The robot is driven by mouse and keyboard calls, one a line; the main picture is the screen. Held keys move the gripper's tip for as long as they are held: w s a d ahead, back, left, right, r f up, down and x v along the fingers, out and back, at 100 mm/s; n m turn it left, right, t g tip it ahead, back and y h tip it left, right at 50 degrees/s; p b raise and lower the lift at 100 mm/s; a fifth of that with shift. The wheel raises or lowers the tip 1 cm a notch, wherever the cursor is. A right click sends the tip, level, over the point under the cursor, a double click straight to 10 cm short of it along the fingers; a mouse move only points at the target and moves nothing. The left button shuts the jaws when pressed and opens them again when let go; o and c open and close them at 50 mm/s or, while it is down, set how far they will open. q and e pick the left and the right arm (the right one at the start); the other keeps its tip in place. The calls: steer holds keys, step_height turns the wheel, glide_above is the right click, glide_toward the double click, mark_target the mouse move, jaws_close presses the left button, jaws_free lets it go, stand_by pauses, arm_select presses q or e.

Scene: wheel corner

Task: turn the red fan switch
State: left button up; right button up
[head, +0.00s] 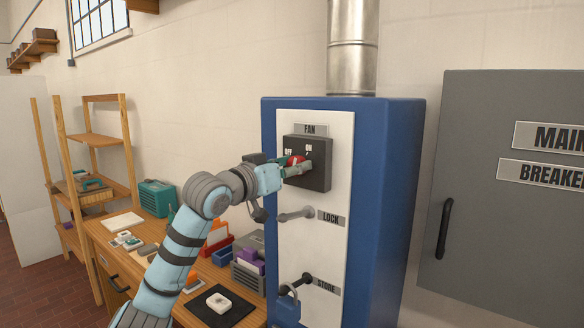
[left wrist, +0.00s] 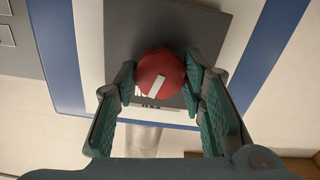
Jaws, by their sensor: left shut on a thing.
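The red fan switch (head: 297,159) is a round knob on a dark box (head: 320,178) under the FAN label, on the white panel of a blue cabinet. OFF and ON marks show above it, partly covered. My left gripper (head: 294,166) is at the knob and hides part of it. In the left wrist view the red knob (left wrist: 160,76) has a slanted white pointer line, and the green-padded fingers of the gripper (left wrist: 160,72) are closed on its two sides. My right gripper is in neither view.
Below are the LOCK handle (head: 295,214) and the STORE handle (head: 297,283) with a blue padlock (head: 288,308). A grey MAIN BREAKER cabinet (head: 480,230) stands at right. A cluttered wooden bench (head: 108,244) is at left, under my arm.

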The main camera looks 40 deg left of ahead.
arm_select(q)
steer(key=shift+r+m+p, duration=0.25)
steer(key=shift+m+p, duration=0.45)
steer(key=shift+p, duration=0.35)
steer(key=shift+f+m, duration=0.2)
steer(key=shift+m, duration=0.2)
steer(key=o, duration=1.1)
steer(key=shift+o, duration=0.2)
step_height(320, 180, up, 10)
